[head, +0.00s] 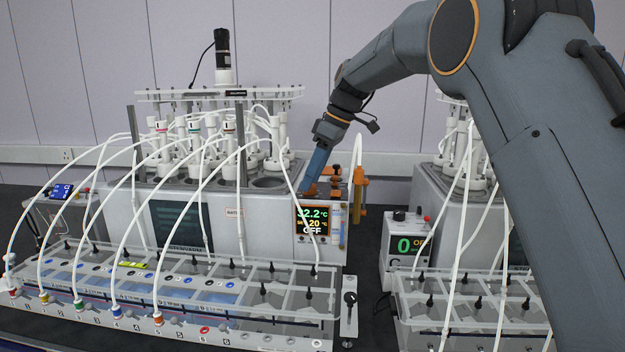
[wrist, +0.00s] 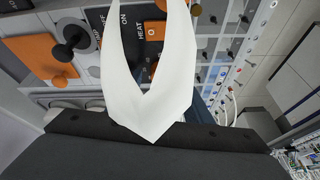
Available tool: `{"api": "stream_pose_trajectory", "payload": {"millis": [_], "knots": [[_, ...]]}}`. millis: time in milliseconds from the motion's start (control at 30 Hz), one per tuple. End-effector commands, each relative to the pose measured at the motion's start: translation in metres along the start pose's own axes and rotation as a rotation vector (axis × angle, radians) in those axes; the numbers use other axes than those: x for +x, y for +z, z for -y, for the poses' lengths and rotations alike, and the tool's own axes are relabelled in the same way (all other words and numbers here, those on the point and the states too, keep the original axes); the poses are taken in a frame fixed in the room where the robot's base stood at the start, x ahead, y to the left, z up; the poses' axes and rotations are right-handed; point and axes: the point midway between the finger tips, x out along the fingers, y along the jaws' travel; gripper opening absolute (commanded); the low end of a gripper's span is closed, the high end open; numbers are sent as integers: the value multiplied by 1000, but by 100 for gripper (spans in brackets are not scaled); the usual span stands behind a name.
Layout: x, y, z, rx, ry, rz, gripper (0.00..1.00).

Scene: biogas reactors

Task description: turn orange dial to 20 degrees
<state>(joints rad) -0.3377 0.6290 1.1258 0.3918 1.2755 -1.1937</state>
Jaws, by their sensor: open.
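My gripper (wrist: 148,8) shows in the wrist view as two pale fingers spread in a V, open with nothing held. In the head view my gripper (head: 308,190) points down at the top of the heater unit by its display (head: 313,219), which reads 32.2 °C, with a 20 °C line and OFF. In the wrist view a small orange part (wrist: 154,70) shows between the fingers; I cannot tell whether it is the dial. Contact is not clear.
A black-handled valve (head: 349,299) stands right of the rack.

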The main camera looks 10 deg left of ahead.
Motion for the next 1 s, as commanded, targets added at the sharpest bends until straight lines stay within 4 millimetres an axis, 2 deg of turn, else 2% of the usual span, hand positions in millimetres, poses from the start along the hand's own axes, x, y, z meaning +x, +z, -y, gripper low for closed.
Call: {"api": "stream_pose_trajectory", "payload": {"millis": [300,433,600,1000], "knots": [[-50,1,-2,-1,5,-1,46],[-64,0,-1,0,3,-1,46],[-70,0,-1,0,3,-1,46],[-69,-2,1,-4,1,-1,46]]}}
